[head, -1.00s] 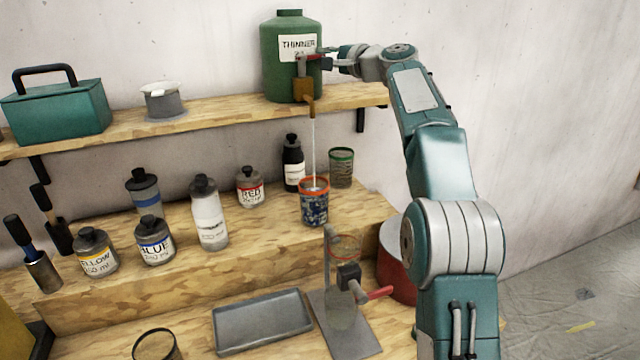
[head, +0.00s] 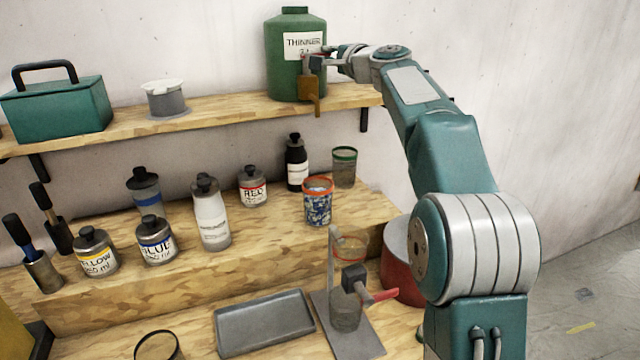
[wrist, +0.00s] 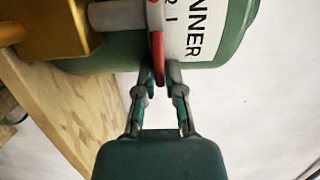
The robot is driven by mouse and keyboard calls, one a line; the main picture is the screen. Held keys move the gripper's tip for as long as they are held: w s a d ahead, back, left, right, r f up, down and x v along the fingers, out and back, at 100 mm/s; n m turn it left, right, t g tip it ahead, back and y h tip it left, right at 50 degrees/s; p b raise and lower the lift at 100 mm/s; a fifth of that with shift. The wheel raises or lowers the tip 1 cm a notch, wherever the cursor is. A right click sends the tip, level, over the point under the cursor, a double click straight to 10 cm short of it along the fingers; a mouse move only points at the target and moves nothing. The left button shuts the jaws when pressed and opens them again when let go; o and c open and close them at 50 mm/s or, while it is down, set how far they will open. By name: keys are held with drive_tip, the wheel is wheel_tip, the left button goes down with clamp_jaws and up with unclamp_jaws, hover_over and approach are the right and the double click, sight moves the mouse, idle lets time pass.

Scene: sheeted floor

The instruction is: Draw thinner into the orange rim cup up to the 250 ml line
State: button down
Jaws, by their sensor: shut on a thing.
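The green thinner container (head: 284,75) stands on the upper shelf with a brass tap (head: 310,90) at its front. The orange rim cup (head: 318,203) stands upright on the step below the spout. Its wall is covered in blue and white marks, and I cannot read the liquid level or the 250 ml line. No stream shows between spout and cup. My gripper (head: 327,60) is at the tap, beside the label. In the wrist view its fingers (wrist: 160,88) are closed around the tap's red lever (wrist: 158,50).
A green rim cup (head: 344,168) and a dark bottle (head: 297,165) stand close behind the orange rim cup. Several paint bottles stand to its left. A stand with a red handle (head: 380,295) and a grey tray (head: 265,322) are in front, lower down.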

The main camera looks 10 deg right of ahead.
drive_tip(key=shift+a+f, duration=0.2)
drive_tip(key=shift+a, duration=0.25)
drive_tip(key=shift+s+f+m+h, duration=0.1)
drive_tip(key=shift+s+m+h, duration=0.2)
drive_tip(key=shift+m+h, duration=0.45)
drive_tip(key=shift+s+t+h, duration=0.15)
drive_tip(key=shift+t+h, duration=0.15)
drive_tip(key=shift+h, duration=0.15)
drive_tip(key=c, duration=0.7)
unclamp_jaws()
drive_tip(key=shift+o, duration=0.2)
drive_tip(key=shift+s+m+h, duration=0.1)
drive_tip(key=shift+m+h, duration=0.15)
drive_tip(key=shift+h, duration=0.05)
drive_tip(key=shift+d+r, duration=0.1)
drive_tip(key=shift+r, duration=0.1)
